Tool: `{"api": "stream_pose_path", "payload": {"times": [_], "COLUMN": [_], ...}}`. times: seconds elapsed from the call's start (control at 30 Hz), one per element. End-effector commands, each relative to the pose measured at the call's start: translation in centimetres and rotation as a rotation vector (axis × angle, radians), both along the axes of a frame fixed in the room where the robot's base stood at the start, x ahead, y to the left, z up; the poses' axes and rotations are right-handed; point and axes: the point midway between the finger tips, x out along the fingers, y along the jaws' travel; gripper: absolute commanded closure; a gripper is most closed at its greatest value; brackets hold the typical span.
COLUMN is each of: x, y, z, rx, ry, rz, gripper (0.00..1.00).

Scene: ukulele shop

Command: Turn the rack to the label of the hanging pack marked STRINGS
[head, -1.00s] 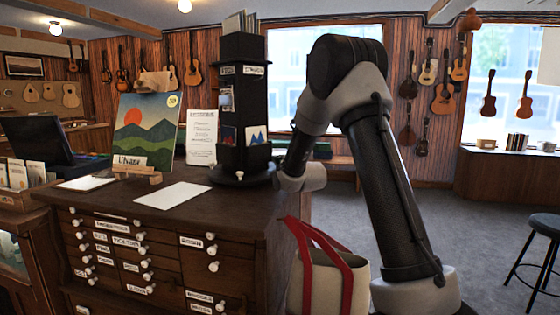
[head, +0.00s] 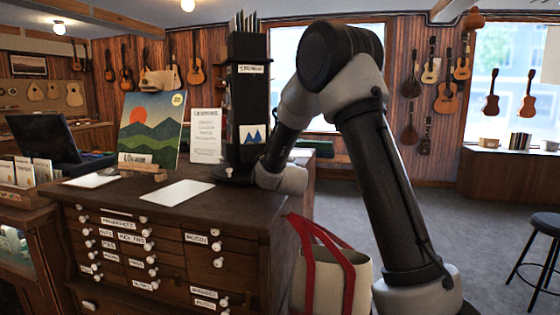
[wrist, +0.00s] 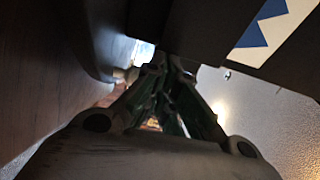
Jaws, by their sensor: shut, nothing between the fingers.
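The rack (head: 246,105) is a tall black tower on the wooden drawer cabinet. One broad face points toward the head camera. It has a white label (head: 251,69) near its top, too blurred to read surely. Below hangs a white pack with blue peaks (head: 252,134); the peaks also show at the upper right of the wrist view (wrist: 265,25). My gripper (wrist: 172,65) is shut and empty, low beside the rack; whether it touches cannot be told. In the head view its fingertips are hidden by my wrist at the rack's lower right.
The cabinet top (head: 130,195) holds a landscape picture (head: 152,130), a printed sign (head: 206,135) and a white sheet (head: 174,193). A tote bag with red handles (head: 328,270) stands right of the cabinet. Floor is open at right, before a stool (head: 540,240).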

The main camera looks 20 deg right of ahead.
Motion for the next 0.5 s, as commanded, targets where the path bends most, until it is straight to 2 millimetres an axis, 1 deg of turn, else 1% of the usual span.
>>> {"api": "stream_pose_path", "payload": {"times": [0.2, 0.5], "x": [-0.8, -1.5], "y": [1.4, 3.5], "z": [0.0, 0.0], "rx": [0.001, 0.002], "ry": [0.0, -0.001], "rz": [0.001, -0.152], "gripper": [1.0, 1.0]}}
